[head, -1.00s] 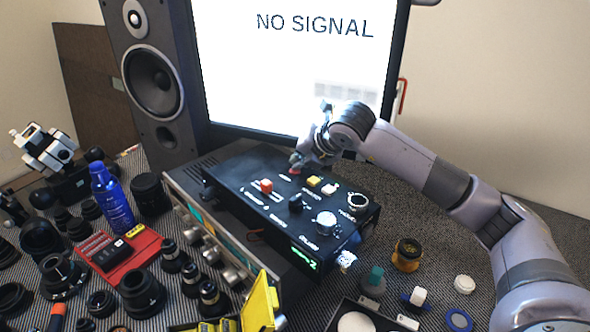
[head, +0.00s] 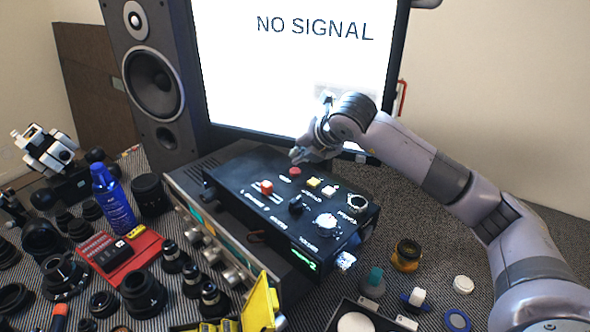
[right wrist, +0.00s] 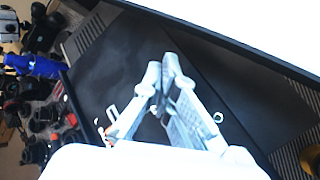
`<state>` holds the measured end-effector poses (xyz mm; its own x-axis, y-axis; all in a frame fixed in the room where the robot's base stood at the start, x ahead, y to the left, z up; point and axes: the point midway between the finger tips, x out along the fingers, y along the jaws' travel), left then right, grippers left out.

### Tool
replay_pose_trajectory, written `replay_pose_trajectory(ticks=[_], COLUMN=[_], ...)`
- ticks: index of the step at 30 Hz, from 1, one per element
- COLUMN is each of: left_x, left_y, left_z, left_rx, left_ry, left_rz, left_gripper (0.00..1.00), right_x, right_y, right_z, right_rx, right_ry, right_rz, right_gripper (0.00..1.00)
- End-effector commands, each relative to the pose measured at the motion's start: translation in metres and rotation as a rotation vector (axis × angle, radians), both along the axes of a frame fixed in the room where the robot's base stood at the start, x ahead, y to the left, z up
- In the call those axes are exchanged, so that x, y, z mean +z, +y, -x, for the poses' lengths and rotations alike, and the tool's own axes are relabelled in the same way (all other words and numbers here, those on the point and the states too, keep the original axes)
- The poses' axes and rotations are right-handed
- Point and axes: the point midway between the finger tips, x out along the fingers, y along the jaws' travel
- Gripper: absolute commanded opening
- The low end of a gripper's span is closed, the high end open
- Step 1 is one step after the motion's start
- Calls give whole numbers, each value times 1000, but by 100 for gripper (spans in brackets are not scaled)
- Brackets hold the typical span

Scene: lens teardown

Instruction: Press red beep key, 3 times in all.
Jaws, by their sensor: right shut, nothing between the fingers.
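The black control box (head: 230,190) lies on top of a grey instrument in the head view. A round red key (head: 295,170) sits near its far edge, and a red slider cap (head: 266,186) stands further left. The key labels are too small to read surely. My right gripper (head: 297,157) is shut and empty, just above and behind the round red key, with a small gap showing. In the right wrist view its closed fingertips (right wrist: 165,75) are over a dark surface; the red key cannot be made out there. My left gripper is not in view.
Yellow (head: 314,183) and white (head: 331,190) keys sit close to the red one, with knobs nearer the front. A large monitor (head: 300,60) stands right behind the box, a speaker (head: 152,85) to the left. Lens parts crowd the table at left and front.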

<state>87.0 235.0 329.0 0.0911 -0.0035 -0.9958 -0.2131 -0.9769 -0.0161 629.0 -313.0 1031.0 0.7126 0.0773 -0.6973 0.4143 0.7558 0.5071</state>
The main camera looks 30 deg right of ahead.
Motion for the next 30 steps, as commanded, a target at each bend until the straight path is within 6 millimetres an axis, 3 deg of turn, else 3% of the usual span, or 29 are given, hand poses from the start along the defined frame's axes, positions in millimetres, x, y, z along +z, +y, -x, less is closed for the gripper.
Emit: replay_pose_trajectory(ticks=[12, 30], left_x=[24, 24], left_y=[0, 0], left_z=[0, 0], left_rx=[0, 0], left_ry=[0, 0], left_rz=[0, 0], left_gripper=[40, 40], right_x=[44, 45], right_y=[0, 0], right_z=[0, 0], right_rx=[0, 0], right_ry=[-1, 0], right_rz=[0, 0], right_gripper=[0, 0])
